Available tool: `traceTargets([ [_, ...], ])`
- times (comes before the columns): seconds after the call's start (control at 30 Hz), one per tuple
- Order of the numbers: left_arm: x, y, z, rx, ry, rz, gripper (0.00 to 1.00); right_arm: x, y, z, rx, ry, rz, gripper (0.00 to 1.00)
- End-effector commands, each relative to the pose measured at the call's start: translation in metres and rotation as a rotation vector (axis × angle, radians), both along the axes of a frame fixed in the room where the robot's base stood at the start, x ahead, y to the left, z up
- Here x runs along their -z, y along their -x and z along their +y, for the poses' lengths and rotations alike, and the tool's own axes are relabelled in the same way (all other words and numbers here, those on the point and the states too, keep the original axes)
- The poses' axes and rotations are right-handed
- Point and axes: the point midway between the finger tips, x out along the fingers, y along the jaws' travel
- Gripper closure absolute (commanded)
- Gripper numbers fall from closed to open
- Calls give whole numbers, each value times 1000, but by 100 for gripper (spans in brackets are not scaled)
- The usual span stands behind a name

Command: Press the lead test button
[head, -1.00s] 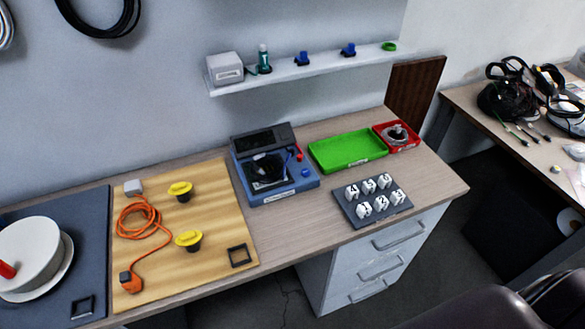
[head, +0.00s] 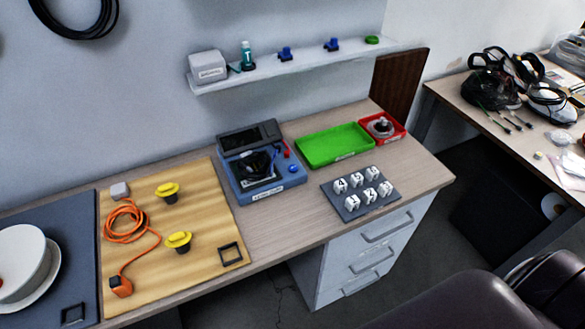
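The blue tester box (head: 240,190) stands on the workbench, with a raised dark display panel (head: 249,138) at its back and a label on its front too small to read surely. A round blue button (head: 293,169) sits at the right of its top. A red part (head: 286,149) is behind the button. Dark and blue leads (head: 259,163) lie on the box's middle. Neither of my grippers is in view. Nothing touches the button.
A green tray (head: 334,146), a red tray (head: 397,133) and a grey block with white numbered pieces (head: 339,208) are right of the box. A wooden board (head: 205,240) with an orange cable (head: 124,224) and yellow knobs is left. A shelf (head: 300,66) hangs above.

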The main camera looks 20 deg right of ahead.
Motion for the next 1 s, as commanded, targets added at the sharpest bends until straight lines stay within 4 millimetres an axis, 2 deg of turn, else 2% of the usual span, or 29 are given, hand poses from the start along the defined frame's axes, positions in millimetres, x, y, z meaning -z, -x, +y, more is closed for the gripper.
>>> traceTargets([
  [0.07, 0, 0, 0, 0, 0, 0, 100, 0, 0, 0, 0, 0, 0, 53],
  [0.5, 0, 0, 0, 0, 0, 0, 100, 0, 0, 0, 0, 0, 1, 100],
  [1.0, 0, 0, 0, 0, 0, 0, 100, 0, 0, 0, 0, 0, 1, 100],
])
